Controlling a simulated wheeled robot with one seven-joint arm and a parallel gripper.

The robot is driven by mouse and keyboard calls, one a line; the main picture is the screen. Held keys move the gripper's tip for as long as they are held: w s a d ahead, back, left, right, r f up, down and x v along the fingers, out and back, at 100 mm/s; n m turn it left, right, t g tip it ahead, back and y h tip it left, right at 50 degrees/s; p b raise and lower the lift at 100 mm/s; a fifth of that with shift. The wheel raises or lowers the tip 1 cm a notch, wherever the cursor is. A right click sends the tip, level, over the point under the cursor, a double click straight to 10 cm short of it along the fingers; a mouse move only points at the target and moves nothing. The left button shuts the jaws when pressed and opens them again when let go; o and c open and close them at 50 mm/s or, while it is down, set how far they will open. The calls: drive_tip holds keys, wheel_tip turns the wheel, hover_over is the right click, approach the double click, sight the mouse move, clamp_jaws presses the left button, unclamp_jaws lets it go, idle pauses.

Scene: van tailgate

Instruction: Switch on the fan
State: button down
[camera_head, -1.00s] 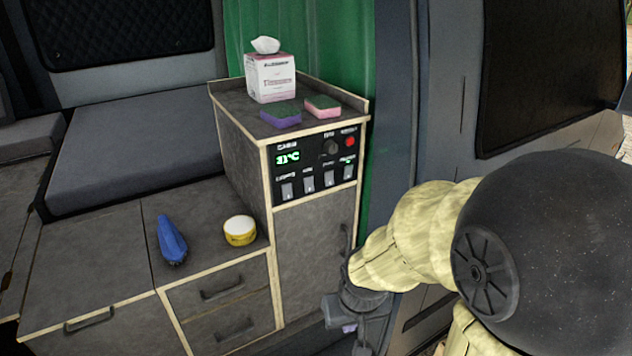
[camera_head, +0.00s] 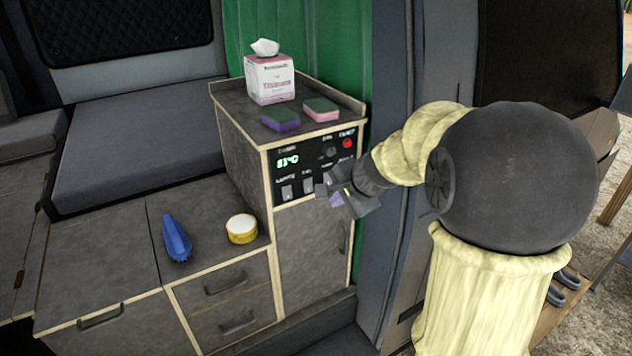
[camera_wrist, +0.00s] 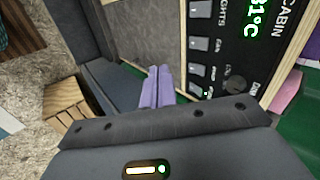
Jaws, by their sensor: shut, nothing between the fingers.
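The black control panel (camera_head: 283,174) is on the cabinet front, with a green temperature display, a knob and a row of rocker switches. The second switch (camera_head: 308,186) has a short label that looks like FAN but is hard to read; it also shows in the wrist view (camera_wrist: 198,44). The leftmost switch (camera_head: 287,192) is labelled LIGHTS. My gripper (camera_head: 337,199) is in front of the panel's lower right, hiding part of the right-hand switches. Its purple fingertips (camera_wrist: 155,86) are together and empty, beside the panel in the wrist view. I cannot see contact with any switch.
A tissue box (camera_head: 270,80), a purple sponge (camera_head: 281,121) and a pink sponge (camera_head: 321,110) are on the cabinet top. A blue brush (camera_head: 176,238) and a yellow tin (camera_head: 241,230) lie on the lower counter. A green curtain (camera_head: 330,45) hangs behind.

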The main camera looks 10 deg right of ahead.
sight(308, 185)
drive_tip(key=shift+w+d+r+m+t, duration=0.2)
drive_tip(key=shift+w+r+m, duration=0.1)
drive_tip(key=shift+w+r, duration=0.2)
drive_tip(key=shift+w+d+r+m+t, duration=0.2)
drive_tip(key=shift+w+r+m, duration=0.15)
drive_tip(key=shift+r, duration=0.25)
drive_tip(key=w+a+r+p+x, duration=0.1)
drive_tip(key=p+x, duration=0.1)
drive_tip(key=x, duration=1.1)
drive_tip(key=shift+w+r, duration=0.25)
drive_tip(key=shift+w, duration=0.1)
